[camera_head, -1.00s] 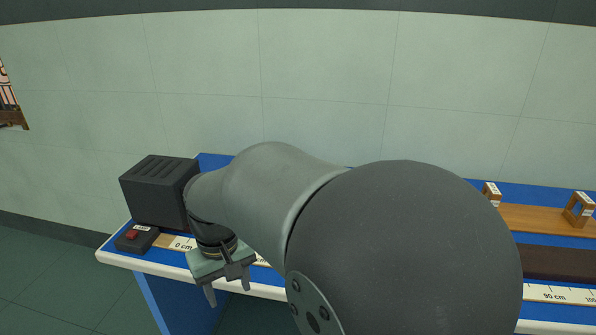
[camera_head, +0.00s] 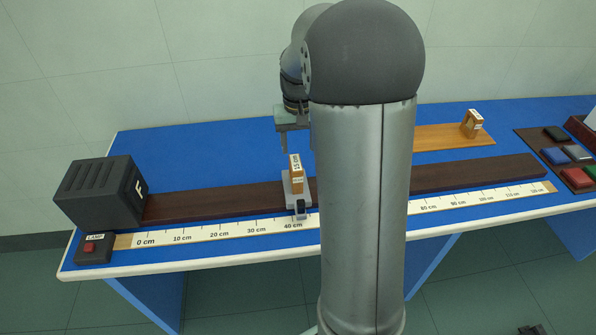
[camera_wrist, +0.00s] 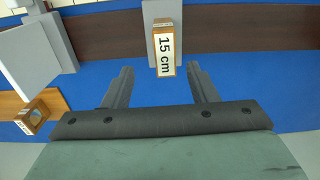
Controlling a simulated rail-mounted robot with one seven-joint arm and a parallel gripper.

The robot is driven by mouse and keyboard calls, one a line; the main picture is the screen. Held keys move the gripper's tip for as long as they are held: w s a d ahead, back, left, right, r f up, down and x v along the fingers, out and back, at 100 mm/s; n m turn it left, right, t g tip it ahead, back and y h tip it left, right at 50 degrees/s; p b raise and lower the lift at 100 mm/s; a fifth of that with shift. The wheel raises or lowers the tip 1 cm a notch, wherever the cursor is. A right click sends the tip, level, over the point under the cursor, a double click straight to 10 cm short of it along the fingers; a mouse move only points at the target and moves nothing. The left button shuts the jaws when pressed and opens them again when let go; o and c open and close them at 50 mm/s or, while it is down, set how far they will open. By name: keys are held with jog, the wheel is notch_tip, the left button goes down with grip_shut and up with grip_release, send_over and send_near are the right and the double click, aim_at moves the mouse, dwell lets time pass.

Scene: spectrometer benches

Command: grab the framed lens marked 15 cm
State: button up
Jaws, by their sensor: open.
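The framed lens marked 15 cm (camera_head: 297,175) is a small upright wooden block with a white label on top. It stands on a grey carriage (camera_head: 298,201) on the dark rail, near the 40 cm mark. In the wrist view the 15 cm lens (camera_wrist: 165,50) is at top centre, beyond and roughly between the fingertips, not gripped. My gripper (camera_head: 295,146) is above and behind the lens, pointing down, partly hidden by my arm. In the wrist view my gripper (camera_wrist: 160,70) is open, with nothing between its fingers.
A black lamp box (camera_head: 98,193) and lamp switch (camera_head: 95,248) are at the left end. Another wooden frame (camera_head: 473,123) stands on an orange-brown board (camera_head: 440,138). A grey panel (camera_wrist: 37,50) rises left of the lens. A tray with coloured blocks (camera_head: 566,158) is at right.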

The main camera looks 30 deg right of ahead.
aim_at(296, 163)
notch_tip(296, 163, down, 4)
jog(key=shift+f, duration=0.2)
jog(key=shift+w+a+f+p, duration=0.15)
jog(key=shift+f+p, duration=0.3)
jog(key=shift+f, duration=0.85)
jog(key=shift+w+a+f+p, duration=0.15)
jog(key=shift+f+p, duration=0.25)
jog(key=shift+f, duration=0.9)
jog(key=c, duration=1.1)
